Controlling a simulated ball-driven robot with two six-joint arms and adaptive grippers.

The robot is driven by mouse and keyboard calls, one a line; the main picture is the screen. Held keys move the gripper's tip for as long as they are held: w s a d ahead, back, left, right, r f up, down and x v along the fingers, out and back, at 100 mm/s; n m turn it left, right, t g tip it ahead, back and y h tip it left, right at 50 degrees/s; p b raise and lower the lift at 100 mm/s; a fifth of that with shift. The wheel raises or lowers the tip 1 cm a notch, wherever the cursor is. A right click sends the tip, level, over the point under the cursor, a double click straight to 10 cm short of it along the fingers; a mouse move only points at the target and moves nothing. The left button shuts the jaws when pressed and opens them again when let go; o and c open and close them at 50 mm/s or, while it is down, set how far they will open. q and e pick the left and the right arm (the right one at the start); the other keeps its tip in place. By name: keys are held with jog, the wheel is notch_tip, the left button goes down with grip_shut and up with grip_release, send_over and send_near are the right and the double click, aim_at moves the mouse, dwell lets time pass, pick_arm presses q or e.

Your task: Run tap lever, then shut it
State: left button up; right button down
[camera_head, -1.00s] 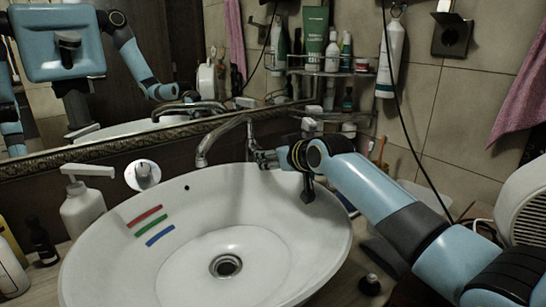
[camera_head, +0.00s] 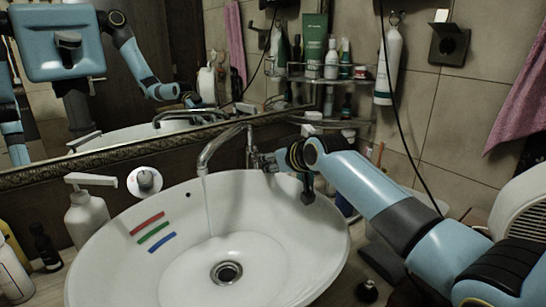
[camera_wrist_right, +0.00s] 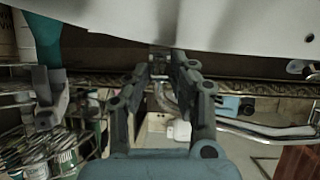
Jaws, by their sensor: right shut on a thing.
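A chrome tap (camera_head: 222,143) stands at the back rim of the white basin (camera_head: 110,262), its spout reaching left over the bowl. A thin stream of water (camera_head: 208,212) falls from the spout toward the drain. My right gripper (camera_head: 262,160) is at the tap's right side, shut on the tap lever, which the fingers mostly hide. In the right wrist view its fingers (camera_wrist_right: 160,65) close together at the tap fitting, below the basin's white rim. My left gripper does not show directly.
A soap pump bottle (camera_head: 86,212) stands left of the basin. A corner shelf (camera_head: 325,76) with several bottles is behind my right arm. A mirror (camera_head: 120,95) fills the back left. The drain (camera_head: 226,272) is uncovered.

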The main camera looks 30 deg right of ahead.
jog(key=shift+w+r+g+p, duration=0.2)
jog(key=shift+r+p, duration=0.35)
jog(key=shift+w+r+g+p, duration=0.15)
jog(key=shift+r+g+p, duration=0.05)
jog(key=shift+r+p, duration=0.35)
jog(key=shift+w+r+p, duration=0.35)
jog(key=shift+w+r, duration=0.15)
jog(key=shift+r, duration=0.2)
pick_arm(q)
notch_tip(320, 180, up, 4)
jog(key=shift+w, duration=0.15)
pick_arm(e)
jog(key=c, duration=1.4)
grip_release()
jog(key=shift+o, duration=1.4)
jog(key=shift+w+d+f, duration=0.1)
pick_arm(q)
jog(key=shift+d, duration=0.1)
